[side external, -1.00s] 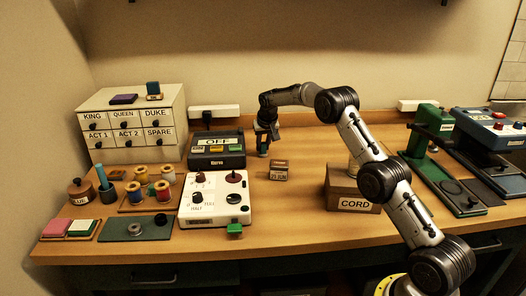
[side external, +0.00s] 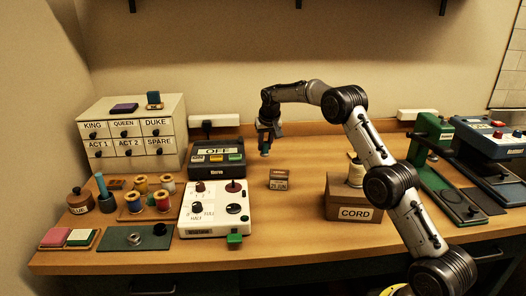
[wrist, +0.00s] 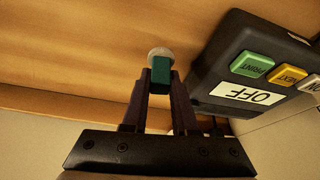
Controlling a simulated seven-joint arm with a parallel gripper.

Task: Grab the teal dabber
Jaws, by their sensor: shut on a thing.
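My gripper (side external: 265,145) hangs over the back middle of the table, just right of the dark box with the OFF label (side external: 214,147). Its fingers are shut on the teal dabber (side external: 265,153), a small teal piece whose lower end shows below them. In the wrist view my gripper (wrist: 160,88) pinches the teal dabber (wrist: 161,71), with a pale round end beyond the fingertips. The dabber appears held above the tabletop; the exact gap cannot be told.
A small dated block (side external: 280,179) stands in front of the gripper. The CORD box (side external: 354,204) with a spool (side external: 356,172) is to the right. The white control panel (side external: 215,212) and thread spools (side external: 141,185) are left. The table's middle front is clear.

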